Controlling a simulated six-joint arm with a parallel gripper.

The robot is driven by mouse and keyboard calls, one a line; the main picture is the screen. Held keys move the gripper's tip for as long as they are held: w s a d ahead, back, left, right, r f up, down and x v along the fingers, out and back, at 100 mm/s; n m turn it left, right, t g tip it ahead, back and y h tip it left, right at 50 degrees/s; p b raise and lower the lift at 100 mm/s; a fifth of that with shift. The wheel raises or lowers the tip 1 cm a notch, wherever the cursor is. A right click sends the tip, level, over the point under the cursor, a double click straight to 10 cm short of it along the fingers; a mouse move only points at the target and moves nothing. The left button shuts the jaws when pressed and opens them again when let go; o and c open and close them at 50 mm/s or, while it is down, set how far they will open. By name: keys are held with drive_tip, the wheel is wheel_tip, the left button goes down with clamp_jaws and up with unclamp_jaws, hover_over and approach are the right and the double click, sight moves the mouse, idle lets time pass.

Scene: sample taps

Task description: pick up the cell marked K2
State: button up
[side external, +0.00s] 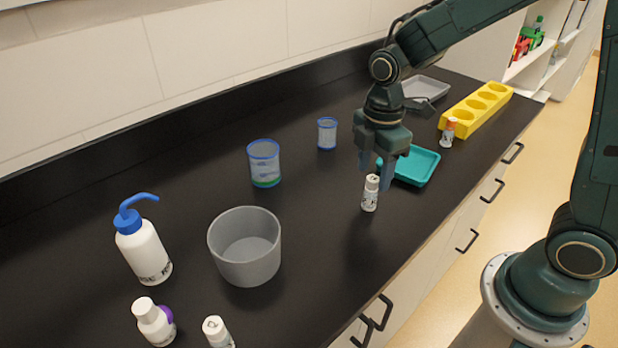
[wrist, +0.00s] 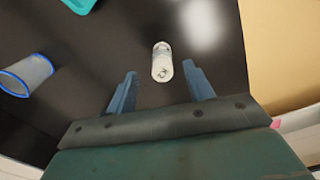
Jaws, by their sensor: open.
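A small white cell (side external: 370,193) with dark marks stands upright on the black bench, just in front of my gripper in the side external view. In the wrist view the white cell (wrist: 162,62) shows from above with a dark mark on its top, too small to read surely. It lies ahead of and between the lines of the two blue fingers. My gripper (side external: 376,172) is open above the bench and touches nothing that I can see; its fingers also show in the wrist view (wrist: 164,84). Other white cells stand at the front (side external: 217,332) and, orange-topped, at the right (side external: 447,133).
A teal tray (side external: 418,166) lies close behind my gripper. A yellow block with holes (side external: 462,117) and a grey tray (side external: 430,88) are farther back. Blue-rimmed cups (side external: 264,163), a grey bin (side external: 230,262), a wash bottle (side external: 143,252) and a purple-marked bottle (side external: 152,322) stand to the left.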

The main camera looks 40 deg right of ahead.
sight(371, 193)
drive_tip(key=shift+s+a+f, duration=0.1)
drive_tip(key=shift+f, duration=2.5)
drive_tip(key=shift+c, duration=0.2)
drive_tip(key=c, duration=1)
